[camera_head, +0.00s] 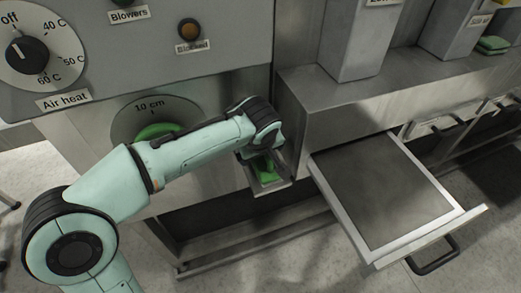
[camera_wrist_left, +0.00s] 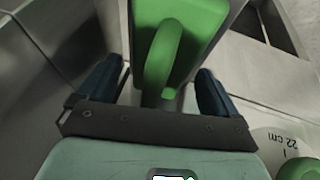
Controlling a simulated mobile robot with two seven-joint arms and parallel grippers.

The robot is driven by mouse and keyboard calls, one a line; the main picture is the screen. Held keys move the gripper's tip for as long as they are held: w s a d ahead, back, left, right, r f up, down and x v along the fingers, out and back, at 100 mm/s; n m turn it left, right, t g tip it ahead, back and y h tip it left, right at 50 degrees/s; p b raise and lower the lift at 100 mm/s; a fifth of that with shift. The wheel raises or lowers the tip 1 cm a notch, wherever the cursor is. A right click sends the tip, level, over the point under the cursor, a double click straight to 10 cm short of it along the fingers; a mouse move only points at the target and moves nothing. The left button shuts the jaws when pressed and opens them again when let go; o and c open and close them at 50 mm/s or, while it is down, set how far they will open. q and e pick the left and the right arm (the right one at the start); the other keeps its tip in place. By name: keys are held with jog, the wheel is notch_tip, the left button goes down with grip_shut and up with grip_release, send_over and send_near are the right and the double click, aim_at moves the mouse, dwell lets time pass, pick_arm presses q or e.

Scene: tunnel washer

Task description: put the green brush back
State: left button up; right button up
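The green brush (camera_head: 266,176) lies in a small grey metal holder (camera_head: 272,187) at the front of the machine, partly hidden by my left wrist in the head view. In the left wrist view the brush (camera_wrist_left: 205,22) shows its flat green body and a looped handle. My left gripper (camera_head: 258,158) is at the holder, over the brush. In the left wrist view its two dark fingers (camera_wrist_left: 160,88) are apart, with the handle between them and gaps visible on both sides. Whether the brush rests on the holder's floor is hidden. My right gripper is not in view.
An open drawer (camera_head: 388,190) with a black handle sticks out to the right of the holder. Grey upright boxes (camera_head: 355,40) stand on the ledge above, with green pads (camera_head: 492,44) at far right. A dial with a green centre (camera_head: 157,131) is behind my left arm.

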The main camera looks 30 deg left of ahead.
pick_arm(q)
jog(key=shift+r, duration=0.2)
jog(key=p+v, duration=0.2)
jog(key=v, duration=1)
